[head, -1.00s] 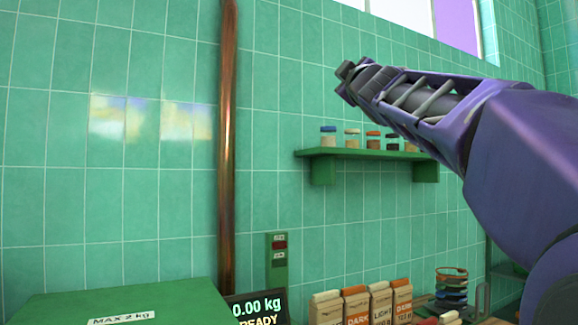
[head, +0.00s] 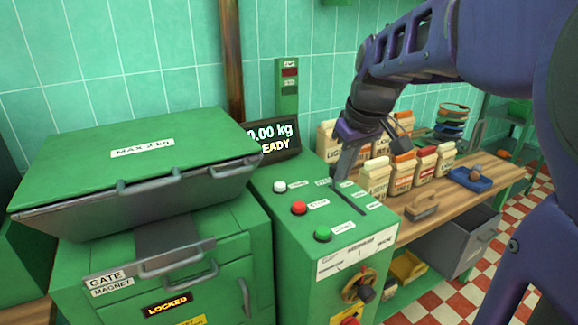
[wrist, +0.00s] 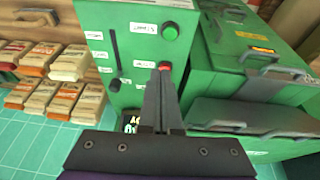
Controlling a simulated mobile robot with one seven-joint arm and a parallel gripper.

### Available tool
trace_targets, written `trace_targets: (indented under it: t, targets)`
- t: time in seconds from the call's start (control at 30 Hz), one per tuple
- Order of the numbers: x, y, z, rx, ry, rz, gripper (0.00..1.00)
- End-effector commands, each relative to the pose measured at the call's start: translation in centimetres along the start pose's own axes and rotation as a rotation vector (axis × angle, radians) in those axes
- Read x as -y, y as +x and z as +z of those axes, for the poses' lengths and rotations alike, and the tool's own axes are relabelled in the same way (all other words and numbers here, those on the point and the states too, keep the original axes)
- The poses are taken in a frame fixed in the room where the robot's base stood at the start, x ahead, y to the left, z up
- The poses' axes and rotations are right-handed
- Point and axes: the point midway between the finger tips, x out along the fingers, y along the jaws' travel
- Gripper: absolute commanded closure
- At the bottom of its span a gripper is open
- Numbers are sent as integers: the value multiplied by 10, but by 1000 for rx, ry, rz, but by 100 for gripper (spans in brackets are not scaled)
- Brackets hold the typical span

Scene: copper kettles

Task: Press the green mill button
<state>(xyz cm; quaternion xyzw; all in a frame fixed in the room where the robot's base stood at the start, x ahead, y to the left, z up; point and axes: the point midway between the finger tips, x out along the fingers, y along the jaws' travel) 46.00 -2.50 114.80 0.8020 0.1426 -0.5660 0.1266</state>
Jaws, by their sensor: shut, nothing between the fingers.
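The green button (head: 323,233) sits on the sloped top of the green control cabinet (head: 270,235), below a red button (head: 299,207) and a white button (head: 280,187) in the head view. My gripper (head: 339,177) is shut and points down over the far right part of the panel, near the slider slot. In the wrist view the green button (wrist: 170,32) shows beyond the tips of my shut gripper (wrist: 162,72). The tips there overlap the lower part of the red button (wrist: 164,66). I cannot tell their height above the panel.
A green lidded machine (head: 135,160) with a locked gate stands left of the cabinet. A display (head: 270,140) stands behind the buttons. Paper bags (head: 402,170), a scoop (head: 422,207) and a blue tray (head: 470,180) are on the wooden bench at right.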

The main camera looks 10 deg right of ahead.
Motion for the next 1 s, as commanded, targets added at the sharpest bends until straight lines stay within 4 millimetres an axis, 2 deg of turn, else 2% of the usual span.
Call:
trace_targets:
  t: [0.17, 0.43, 0.57, 0.77, 1.0]
  targets:
    - [12, 6, 10, 32, 3, -48, 100]
    - [12, 6, 10, 32, 3, -47, 100]
    - [12, 13, 10, 33, 3, -47, 100]
    - [14, 46, 12, 36, 2, -48, 100]
    - [17, 98, 14, 35, 2, -48, 100]
